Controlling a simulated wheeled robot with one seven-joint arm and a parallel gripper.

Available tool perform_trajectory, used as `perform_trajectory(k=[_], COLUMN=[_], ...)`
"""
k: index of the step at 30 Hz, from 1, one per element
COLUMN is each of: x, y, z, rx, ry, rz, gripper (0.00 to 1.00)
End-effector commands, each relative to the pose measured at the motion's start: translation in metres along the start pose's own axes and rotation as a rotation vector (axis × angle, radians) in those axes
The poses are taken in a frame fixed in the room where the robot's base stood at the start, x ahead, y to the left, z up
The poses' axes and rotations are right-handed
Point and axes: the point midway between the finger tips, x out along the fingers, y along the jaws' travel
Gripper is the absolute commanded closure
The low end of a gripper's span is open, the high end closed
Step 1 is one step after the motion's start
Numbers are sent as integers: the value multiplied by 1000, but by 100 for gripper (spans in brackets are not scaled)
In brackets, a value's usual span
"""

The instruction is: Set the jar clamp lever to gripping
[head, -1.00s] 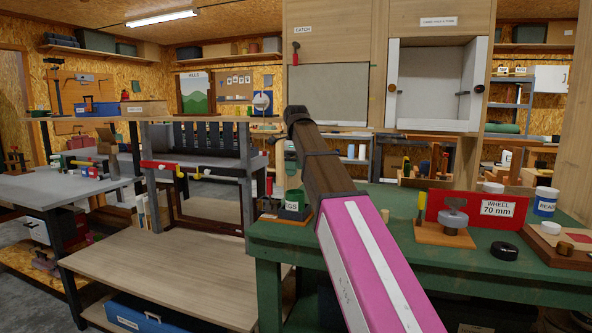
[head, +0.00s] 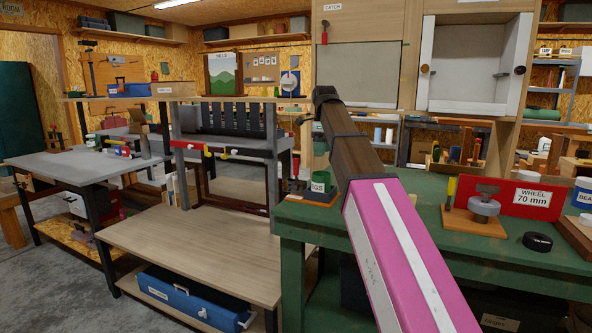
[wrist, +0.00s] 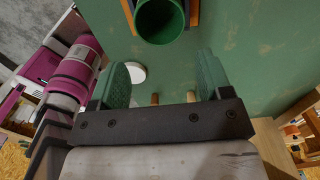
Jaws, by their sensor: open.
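In the head view my arm hides the gripper.
The green bench (head: 420,215) also holds a red "WHEEL 70 mm" board (head: 515,198), a black disc (head: 537,242) and a cup on a wooden base at its left end. A low plank table (head: 190,245) stands left. A white-doored cabinet (head: 475,65) is behind.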

Motion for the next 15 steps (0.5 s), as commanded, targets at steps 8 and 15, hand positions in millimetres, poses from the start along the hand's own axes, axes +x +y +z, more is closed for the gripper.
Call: perform_trajectory(k=[8, 15], x=[1, 0], y=[0, -1], z=[-5, -11], rx=[-213, -605], ry=[-59, -160], rz=[-9, -59], gripper=[100, 100])
